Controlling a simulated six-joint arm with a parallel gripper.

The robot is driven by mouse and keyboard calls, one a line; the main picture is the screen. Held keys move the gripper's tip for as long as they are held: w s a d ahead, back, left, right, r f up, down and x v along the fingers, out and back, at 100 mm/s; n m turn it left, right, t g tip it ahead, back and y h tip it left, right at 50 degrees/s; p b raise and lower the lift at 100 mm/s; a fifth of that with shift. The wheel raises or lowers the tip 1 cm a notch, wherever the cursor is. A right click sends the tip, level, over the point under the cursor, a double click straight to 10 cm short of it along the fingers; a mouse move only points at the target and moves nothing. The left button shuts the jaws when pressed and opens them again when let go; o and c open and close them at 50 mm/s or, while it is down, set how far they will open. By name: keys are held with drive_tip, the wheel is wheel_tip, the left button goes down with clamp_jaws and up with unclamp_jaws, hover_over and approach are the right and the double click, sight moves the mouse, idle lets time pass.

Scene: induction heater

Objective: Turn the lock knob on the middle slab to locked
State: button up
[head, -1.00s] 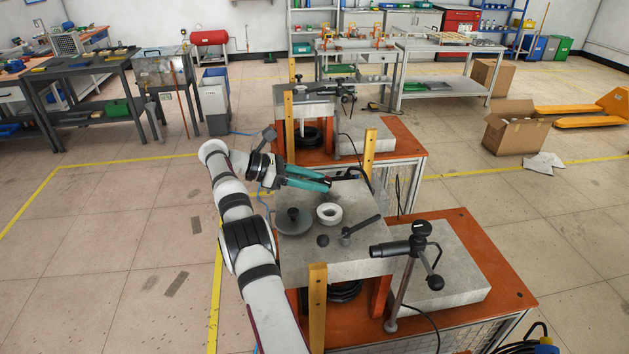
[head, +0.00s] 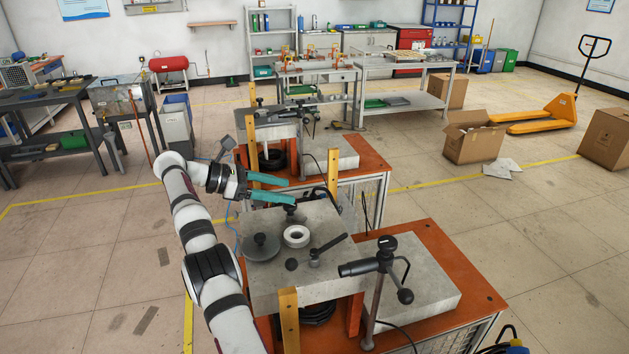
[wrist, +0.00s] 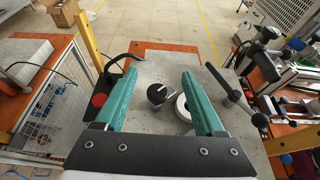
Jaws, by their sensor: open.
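The middle slab (head: 335,222) is a grey block on an orange-topped bench. The lock knob (wrist: 160,94) is black and round with a white pointer line, slanting up and right in the wrist view. In the head view it is a small dark shape (head: 291,210) behind a white ring (head: 296,236). My gripper (head: 293,190) has teal fingers and is open and empty, above the slab's far left part. In the wrist view the knob shows between the fingers (wrist: 160,78), apart from both. The ring (wrist: 183,108) is partly hidden by the right finger.
A grey disc with a black knob (head: 260,246) and a black lever (head: 328,248) are on the slab. Yellow posts (head: 288,318) stand at its edges. A black-handled clamp stand (head: 378,290) is at right. A red button (wrist: 99,100) is left of the fingers in the wrist view.

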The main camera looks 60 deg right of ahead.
drive_tip(key=s+d+r, duration=0.1)
drive_tip(key=s+r, duration=0.6)
drive_tip(key=s, duration=0.4)
drive_tip(key=shift+s+d, duration=0.25)
drive_tip(key=shift+d, duration=0.05)
drive_tip(key=m+t+y, duration=0.6)
drive_tip(key=m+t, duration=0.7)
drive_tip(key=m, duration=0.5)
approach(291, 206)
drive_tip(key=x, duration=0.8)
drive_tip(key=shift+w+d+f, duration=0.1)
drive_tip(key=shift+w+d, duration=0.15)
drive_tip(key=shift+w, duration=0.05)
